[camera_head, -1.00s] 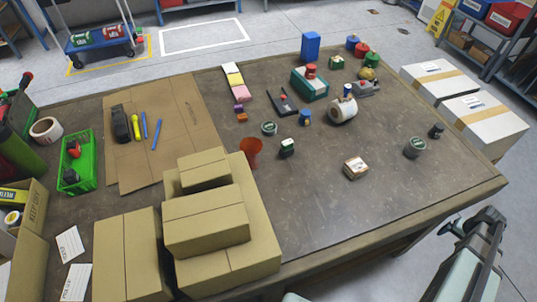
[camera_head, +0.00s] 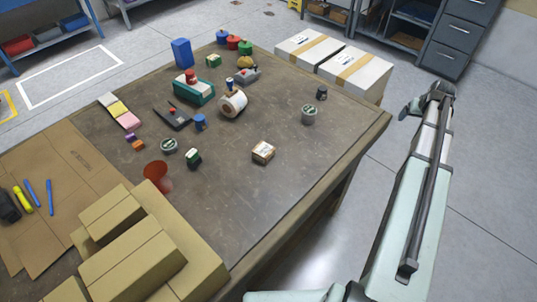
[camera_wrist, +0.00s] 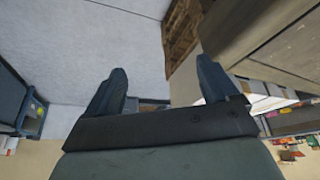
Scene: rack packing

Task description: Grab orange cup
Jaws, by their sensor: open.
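An orange-red cup (camera_head: 158,177) stands on the brown table (camera_head: 290,192), just beyond a stack of cardboard boxes in the head view. The cup does not show in the wrist view. My gripper is at the end of my arm, off to the right of the table and well apart from the cup. The wrist view shows its two dark fingers (camera_wrist: 160,85) spread wide with nothing between them. That view looks out at the floor and the side of the table.
Cardboard boxes (camera_head: 130,262) stand near the cup. A small green-and-black item (camera_head: 193,158), a grey round tin (camera_head: 169,146) and a small carton (camera_head: 263,152) lie to its right. The table's front right area is clear. White boxes (camera_head: 355,75) stand beyond the right edge.

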